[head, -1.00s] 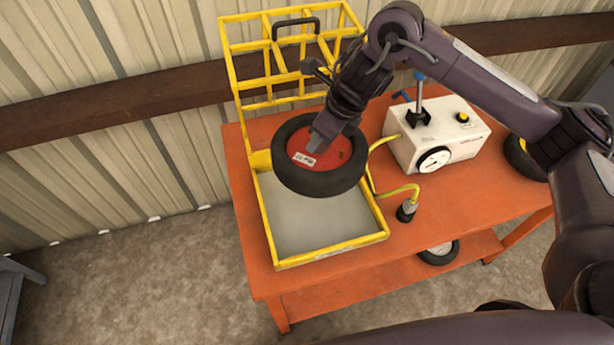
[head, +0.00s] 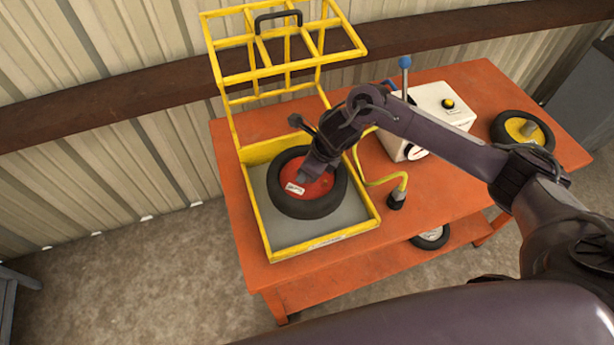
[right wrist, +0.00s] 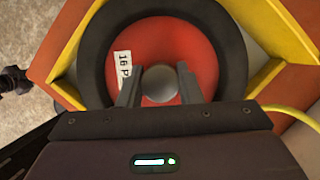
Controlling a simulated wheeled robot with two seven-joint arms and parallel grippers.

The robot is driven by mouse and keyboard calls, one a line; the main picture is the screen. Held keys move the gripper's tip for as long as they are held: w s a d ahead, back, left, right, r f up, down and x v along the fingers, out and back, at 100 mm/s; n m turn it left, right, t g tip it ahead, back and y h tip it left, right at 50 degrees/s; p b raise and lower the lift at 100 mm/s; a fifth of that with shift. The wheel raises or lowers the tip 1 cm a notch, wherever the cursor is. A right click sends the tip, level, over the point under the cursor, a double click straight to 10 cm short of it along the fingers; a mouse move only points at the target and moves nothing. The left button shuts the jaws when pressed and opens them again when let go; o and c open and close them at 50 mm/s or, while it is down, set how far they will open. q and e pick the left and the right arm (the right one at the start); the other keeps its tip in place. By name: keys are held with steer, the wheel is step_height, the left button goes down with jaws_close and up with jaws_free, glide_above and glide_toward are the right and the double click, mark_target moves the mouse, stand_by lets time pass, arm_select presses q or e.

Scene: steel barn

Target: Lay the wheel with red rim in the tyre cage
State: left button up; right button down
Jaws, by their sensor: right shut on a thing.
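The wheel with red rim (head: 292,203) is inside the base of the yellow tyre cage (head: 312,245), lying flat or nearly so. Its white label shows on the red rim. My right gripper (head: 305,180) is over the wheel's centre. In the right wrist view my right gripper (right wrist: 160,88) has its two fingers on either side of the grey hub of the red-rimmed wheel (right wrist: 195,50). The cage's barred lid stands open at the back. I cannot tell whether the tyre touches the cage floor. My left gripper is out of view.
The cage stands on an orange bench (head: 450,195). A white inflator box (head: 440,112) with a blue-topped lever stands to the right, its yellow hose (head: 385,182) beside the cage. A yellow-rimmed wheel (head: 522,130) lies farther right; another wheel (head: 430,237) is on the lower shelf.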

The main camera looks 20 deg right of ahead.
step_height(320, 180, down, 4)
steer(key=shift+w+f+p, duration=0.1)
steer(key=shift+p, duration=0.3)
steer(key=shift+f, duration=0.15)
steer(key=shift+f, duration=0.1)
steer(key=c, duration=1)
jaws_free()
steer(key=shift+c, duration=0.2)
